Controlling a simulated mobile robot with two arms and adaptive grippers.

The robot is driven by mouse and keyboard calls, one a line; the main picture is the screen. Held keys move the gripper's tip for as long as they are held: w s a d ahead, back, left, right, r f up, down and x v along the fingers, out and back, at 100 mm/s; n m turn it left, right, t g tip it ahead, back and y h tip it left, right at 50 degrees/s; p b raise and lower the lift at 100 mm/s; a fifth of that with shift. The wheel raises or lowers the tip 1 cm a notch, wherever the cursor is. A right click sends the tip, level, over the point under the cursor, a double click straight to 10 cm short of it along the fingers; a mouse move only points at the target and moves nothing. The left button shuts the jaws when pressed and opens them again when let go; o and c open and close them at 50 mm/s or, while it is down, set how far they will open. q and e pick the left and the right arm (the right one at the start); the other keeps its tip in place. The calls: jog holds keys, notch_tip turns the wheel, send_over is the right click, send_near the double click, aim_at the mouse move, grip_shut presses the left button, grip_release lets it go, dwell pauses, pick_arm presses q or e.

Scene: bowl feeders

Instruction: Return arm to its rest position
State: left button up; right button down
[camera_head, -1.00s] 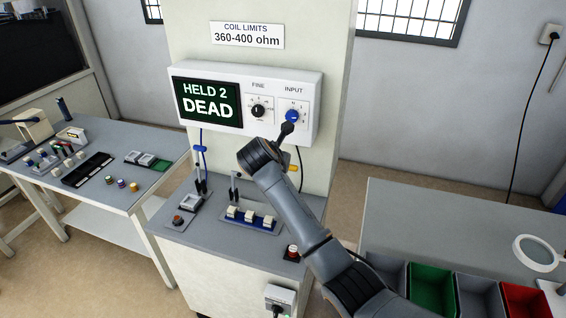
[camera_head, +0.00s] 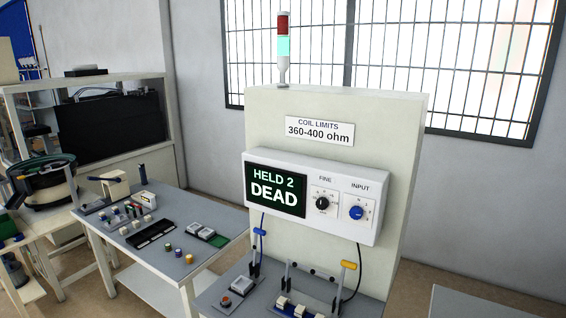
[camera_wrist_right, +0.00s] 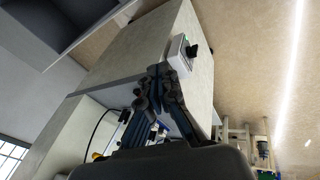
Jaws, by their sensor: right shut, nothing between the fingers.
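My right gripper (camera_wrist_right: 158,98) shows in the right wrist view with its dark fingers closed together and nothing between them. It is in front of the test station's cabinet (camera_wrist_right: 135,45), clear of the control panel. Neither arm shows in the head view, and my left gripper is in no view. In the head view the panel's display (camera_head: 275,189) reads "HELD 2 DEAD". The black FINE knob (camera_head: 322,203) and the blue INPUT knob (camera_head: 356,212) are uncovered.
A side table (camera_head: 182,268) with small coloured parts and trays stands left of the station. Upright levers (camera_head: 287,275) stand on the station's worktop. A signal tower (camera_head: 283,48) rises above it. A switch box (camera_wrist_right: 178,52) sits on the cabinet in the wrist view.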

jog(key=s+r+m+g+y, duration=0.1)
jog(key=s+r+m, duration=0.1)
jog(key=s+m, duration=0.75)
jog(key=s+f+n+g+b, duration=0.1)
jog(key=s+f, duration=0.2)
jog(key=f, duration=1.2)
jog(key=s+f+n+g+b, duration=0.1)
jog(key=s+f+n, duration=0.1)
jog(key=f, duration=1.2)
jog(key=s+d+f+b, duration=0.1)
jog(key=s+f, duration=0.7)
jog(key=s+d+f, duration=0.2)
jog(key=s+f, duration=0.6)
jog(key=f, duration=0.1)
jog(key=shift+s+d+g+b, duration=0.25)
jog(key=shift+g+b, duration=0.15)
